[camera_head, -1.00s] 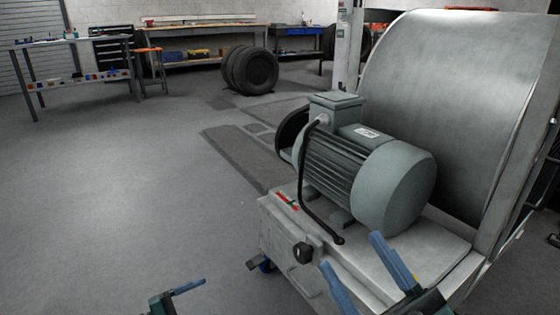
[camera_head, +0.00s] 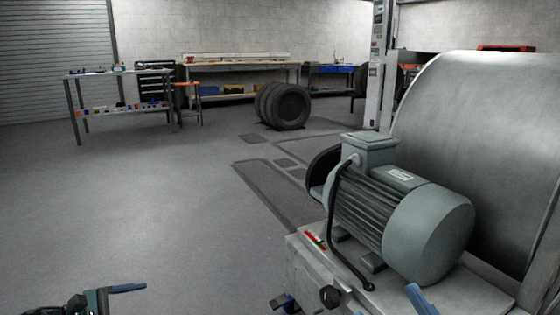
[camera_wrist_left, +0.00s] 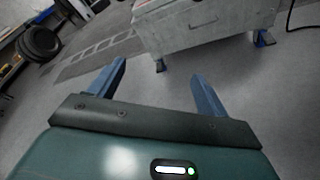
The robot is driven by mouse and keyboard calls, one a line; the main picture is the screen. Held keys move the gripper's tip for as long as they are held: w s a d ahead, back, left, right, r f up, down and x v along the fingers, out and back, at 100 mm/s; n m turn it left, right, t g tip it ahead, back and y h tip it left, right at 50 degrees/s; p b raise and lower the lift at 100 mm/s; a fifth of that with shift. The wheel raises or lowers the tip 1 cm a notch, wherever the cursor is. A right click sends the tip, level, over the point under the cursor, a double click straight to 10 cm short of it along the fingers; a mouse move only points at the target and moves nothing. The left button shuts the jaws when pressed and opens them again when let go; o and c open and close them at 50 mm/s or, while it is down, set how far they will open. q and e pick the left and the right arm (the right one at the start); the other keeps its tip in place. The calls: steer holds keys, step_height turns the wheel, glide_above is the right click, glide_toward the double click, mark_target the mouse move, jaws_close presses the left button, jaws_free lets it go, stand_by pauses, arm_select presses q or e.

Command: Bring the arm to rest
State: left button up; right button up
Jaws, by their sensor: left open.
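My left gripper (camera_head: 127,288) shows at the bottom left of the head view, above bare floor, with one blue finger pointing right. In the left wrist view its two blue fingers (camera_wrist_left: 158,70) stand wide apart, with nothing between them. My right gripper (camera_head: 387,301) is cut off by the bottom edge of the head view, in front of the motor's base.
A grey-green motor (camera_head: 400,215) sits on a pale metal base (camera_head: 310,268) beside a large drum (camera_head: 470,150) at right. The base and its blue casters also show in the left wrist view (camera_wrist_left: 205,25). Tires (camera_head: 284,106) and workbenches (camera_head: 240,66) stand behind. Floor at left is clear.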

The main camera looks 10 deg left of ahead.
arm_select(q)
steer(key=s+d+r+n+h, duration=0.2)
steer(key=s+d+r+n, duration=0.45)
steer(key=d+n, duration=0.35)
steer(key=s+d+r+n+t+h, duration=0.15)
steer(key=s+d+r+n, duration=0.5)
steer(key=n, duration=0.65)
steer(key=s+d+r+n+h, duration=0.2)
steer(key=s+d+r+n, duration=0.2)
steer(key=s+d+n, duration=0.5)
steer(key=w+d+r+n+t+y, duration=0.25)
steer(key=w+r+n+t, duration=0.4)
steer(key=n+t, duration=0.35)
steer(key=s+a+r+n+g+y+p, duration=0.4)
steer(key=g+y+p, duration=0.6)
steer(key=p, duration=3.2)
step_height(320, 180, up, 3)
steer(key=a+n+g, duration=0.1)
steer(key=n, duration=0.2)
steer(key=shift+n+p, duration=0.35)
steer(key=shift+n, duration=0.05)
arm_select(e)
steer(key=s+d+r+m+g+h, duration=0.3)
steer(key=d+r+m+g+h, duration=0.2)
steer(key=g+h, duration=0.4)
steer(key=shift+r+m+h, duration=0.5)
steer(key=shift+m+h, duration=0.1)
steer(key=shift+m, duration=0.5)
